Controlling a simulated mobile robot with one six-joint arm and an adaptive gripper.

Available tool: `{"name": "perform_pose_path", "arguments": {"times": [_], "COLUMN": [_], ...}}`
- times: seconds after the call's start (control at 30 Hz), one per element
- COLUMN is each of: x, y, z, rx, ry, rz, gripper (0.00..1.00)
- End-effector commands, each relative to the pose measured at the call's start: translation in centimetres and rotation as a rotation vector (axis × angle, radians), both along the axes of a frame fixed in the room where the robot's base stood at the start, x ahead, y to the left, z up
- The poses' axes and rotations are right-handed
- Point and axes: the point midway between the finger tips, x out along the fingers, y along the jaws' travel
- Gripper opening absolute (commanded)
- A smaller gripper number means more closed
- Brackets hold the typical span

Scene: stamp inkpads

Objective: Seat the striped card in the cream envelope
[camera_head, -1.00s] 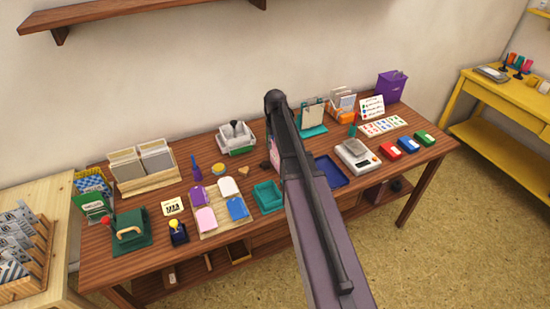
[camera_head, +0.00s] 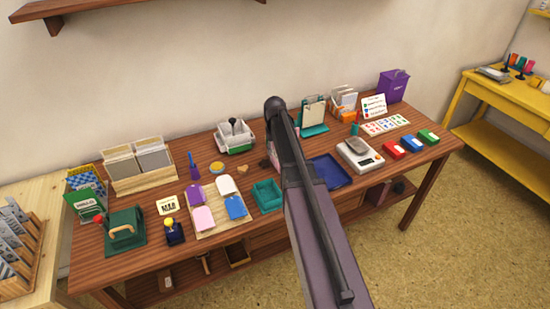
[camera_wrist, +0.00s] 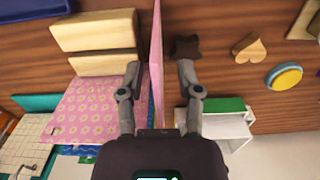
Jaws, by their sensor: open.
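My gripper (camera_wrist: 158,82) is open in the wrist view, with its two fingers apart. A thin pink sheet (camera_wrist: 157,45) stands edge-on between them, and I cannot tell whether either finger touches it. A pink flowered panel (camera_wrist: 90,104) is to the left of the fingers. In the head view my arm hides the gripper and most of this spot. I cannot make out the cream envelope for certain.
Pale wooden blocks (camera_wrist: 95,35) lie beside the sheet in the wrist view. A dark star (camera_wrist: 187,47), a wooden heart (camera_wrist: 249,49), a yellow round pad (camera_wrist: 284,77) and a white-and-green tray (camera_wrist: 228,118) are to the right. A teal tray (camera_head: 267,197) and blue tray (camera_head: 328,172) flank my arm.

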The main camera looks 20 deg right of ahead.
Motion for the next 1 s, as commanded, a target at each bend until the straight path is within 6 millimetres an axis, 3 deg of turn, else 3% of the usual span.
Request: {"name": "perform_pose_path", "arguments": {"times": [0.5, 0.53, 0.63, 0.7, 1.0], "x": [0.00, 0.00, 0.01, 0.00, -0.01], "y": [0.00, 0.00, 0.00, 0.00, 0.00], "z": [0.03, 0.03, 0.03, 0.03, 0.02], "rx": [0.000, 0.000, 0.000, 0.000, 0.000], "ry": [0.000, 0.000, 0.000, 0.000, 0.000], "rz": [0.000, 0.000, 0.000, 0.000, 0.000], "gripper": [0.46, 0.43, 0.13, 0.00, 0.00]}}
